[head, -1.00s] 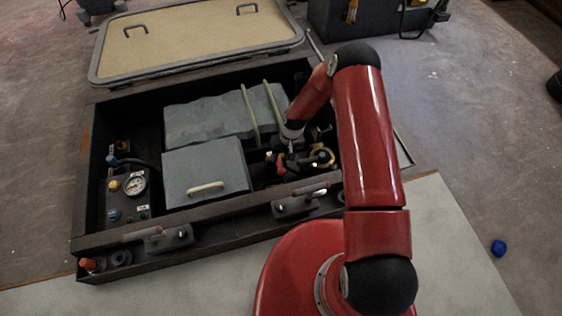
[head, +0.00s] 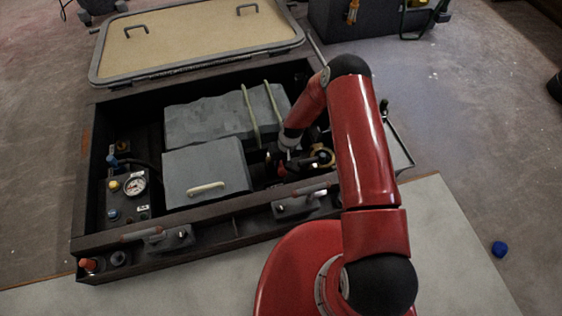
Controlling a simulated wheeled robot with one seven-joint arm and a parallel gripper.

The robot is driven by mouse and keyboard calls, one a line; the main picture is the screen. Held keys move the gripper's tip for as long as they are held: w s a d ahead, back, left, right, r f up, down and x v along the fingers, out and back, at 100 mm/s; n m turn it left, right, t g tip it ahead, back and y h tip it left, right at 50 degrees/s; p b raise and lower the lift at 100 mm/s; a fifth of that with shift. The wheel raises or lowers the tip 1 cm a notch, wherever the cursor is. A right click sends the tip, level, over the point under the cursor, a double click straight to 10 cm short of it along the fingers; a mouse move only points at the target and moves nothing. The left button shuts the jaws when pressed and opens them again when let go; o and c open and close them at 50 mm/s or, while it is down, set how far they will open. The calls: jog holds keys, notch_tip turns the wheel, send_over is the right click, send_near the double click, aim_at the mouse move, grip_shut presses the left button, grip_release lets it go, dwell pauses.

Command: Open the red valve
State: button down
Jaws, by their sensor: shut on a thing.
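My gripper (head: 280,162) is down in the right part of the open bilge box, pointing downward. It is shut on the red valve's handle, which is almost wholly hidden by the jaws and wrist. The handle's exact angle cannot be told. A brass-coloured ring fitting with a dark knob (head: 323,157) sits just right of the gripper, close to my forearm.
A grey lidded box (head: 205,165) with a pale handle stands left of the gripper. A pressure gauge panel (head: 134,184) is at the far left.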

dwell(0.3)
jog(key=w+a+m+t+h+b, duration=0.1)
jog(key=a+m+b, duration=0.4)
jog(key=m, duration=1.3)
jog(key=shift+w+a+t+h+b, duration=0.3)
jog(key=shift+w+a+t, duration=0.6)
jog(key=shift+w+a, duration=0.45)
jog(key=c, duration=1.3)
grip_release()
